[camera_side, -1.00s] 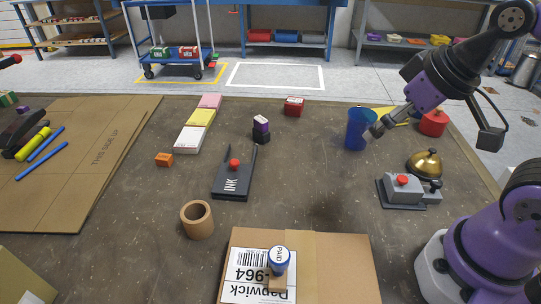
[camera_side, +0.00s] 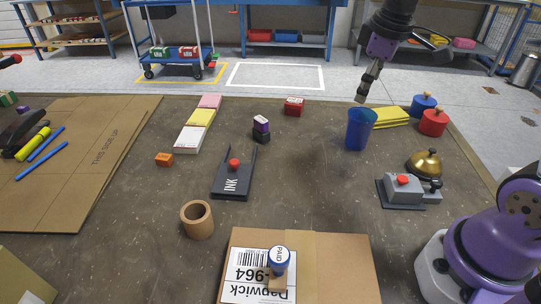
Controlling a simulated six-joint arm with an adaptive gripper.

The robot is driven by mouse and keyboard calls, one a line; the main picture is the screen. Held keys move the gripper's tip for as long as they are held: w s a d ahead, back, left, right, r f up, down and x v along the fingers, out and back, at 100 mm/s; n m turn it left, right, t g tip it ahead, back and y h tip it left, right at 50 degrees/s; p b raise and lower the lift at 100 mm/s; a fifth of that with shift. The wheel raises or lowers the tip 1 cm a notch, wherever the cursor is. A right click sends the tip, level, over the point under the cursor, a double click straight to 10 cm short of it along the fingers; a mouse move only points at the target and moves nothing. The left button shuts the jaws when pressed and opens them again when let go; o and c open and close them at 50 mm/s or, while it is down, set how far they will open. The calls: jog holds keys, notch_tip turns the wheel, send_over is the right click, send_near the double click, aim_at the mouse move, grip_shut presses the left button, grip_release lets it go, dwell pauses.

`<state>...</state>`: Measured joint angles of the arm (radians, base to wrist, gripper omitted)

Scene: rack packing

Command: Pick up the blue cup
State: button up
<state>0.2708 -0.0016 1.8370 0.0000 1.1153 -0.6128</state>
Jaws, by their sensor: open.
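The blue cup (camera_side: 360,130) stands upright on the brown work table, right of the middle and toward the back. Its open rim faces up. My gripper (camera_side: 361,99) points down just above the cup's rim and looks apart from it. It is open and holds nothing that I can see. The fingers are small and seen nearly edge-on here.
Yellow pads (camera_side: 391,117), a blue pot (camera_side: 423,105) and a red pot (camera_side: 433,123) are right of the cup. A brass bell (camera_side: 425,163) is nearer. The table before the cup is clear.

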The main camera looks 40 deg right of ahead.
jog(key=n+g, duration=0.2)
send_near(359, 129)
jog(key=w+d+f, duration=0.1)
jog(key=w+d, duration=0.1)
jog(key=d, duration=0.1)
jog(key=shift+y, duration=0.3)
jog(key=f, duration=1.1)
jog(key=shift+s+d+f, duration=0.1)
jog(key=shift+d, duration=0.1)
jog(key=c, duration=0.8)
